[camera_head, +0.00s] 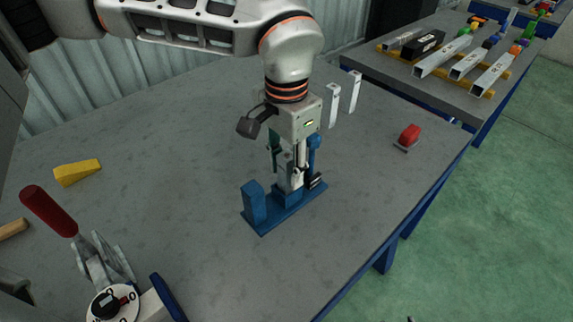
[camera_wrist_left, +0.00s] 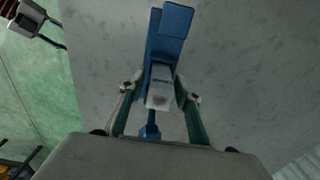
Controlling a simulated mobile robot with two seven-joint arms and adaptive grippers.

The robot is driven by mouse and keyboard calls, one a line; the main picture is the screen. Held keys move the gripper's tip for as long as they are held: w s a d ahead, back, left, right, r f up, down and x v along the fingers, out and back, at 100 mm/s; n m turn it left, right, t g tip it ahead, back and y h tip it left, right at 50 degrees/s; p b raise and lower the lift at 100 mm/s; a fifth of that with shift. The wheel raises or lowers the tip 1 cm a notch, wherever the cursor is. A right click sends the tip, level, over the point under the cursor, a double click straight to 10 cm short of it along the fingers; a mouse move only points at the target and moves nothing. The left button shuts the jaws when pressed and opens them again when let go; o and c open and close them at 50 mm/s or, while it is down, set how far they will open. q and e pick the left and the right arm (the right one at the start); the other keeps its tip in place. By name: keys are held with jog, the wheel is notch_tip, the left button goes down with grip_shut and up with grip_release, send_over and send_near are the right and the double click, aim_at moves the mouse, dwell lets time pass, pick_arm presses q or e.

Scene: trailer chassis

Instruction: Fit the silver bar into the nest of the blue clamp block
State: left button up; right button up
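The blue clamp block (camera_head: 266,224) lies on the grey table, with a blue upright at its near left end and another blue part at its far end. It also shows in the left wrist view (camera_wrist_left: 169,25). My left gripper (camera_head: 290,172) points down over the block. Its fingers (camera_wrist_left: 160,86) flank the silver bar (camera_wrist_left: 160,93) and look closed on its sides. In the head view the bar (camera_head: 283,182) is partly hidden by the fingers, and its lower end is close to the block's middle. I cannot tell whether it touches. My right gripper is not in view.
Two silver bars (camera_head: 332,104) stand behind the gripper. A red object (camera_head: 409,135) lies at the right edge and a yellow wedge (camera_head: 77,172) at the left. A red-handled toggle clamp (camera_head: 95,262) stands at the lower left. The table in front of the block is clear.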

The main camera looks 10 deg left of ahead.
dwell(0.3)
pick_arm(q)
notch_tip(320, 180, up, 7)
jog(key=shift+r+p, duration=0.1)
jog(key=shift+p, duration=0.45)
notch_tip(320, 180, up, 5)
jog(key=p, duration=0.3)
jog(key=shift+f, duration=0.2)
jog(key=shift+s+d+r+p, duration=0.15)
jog(key=shift+r+p, duration=0.1)
jog(key=shift+p, duration=0.25)
jog(key=shift+r+p, duration=0.1)
jog(key=shift+p, duration=0.8)
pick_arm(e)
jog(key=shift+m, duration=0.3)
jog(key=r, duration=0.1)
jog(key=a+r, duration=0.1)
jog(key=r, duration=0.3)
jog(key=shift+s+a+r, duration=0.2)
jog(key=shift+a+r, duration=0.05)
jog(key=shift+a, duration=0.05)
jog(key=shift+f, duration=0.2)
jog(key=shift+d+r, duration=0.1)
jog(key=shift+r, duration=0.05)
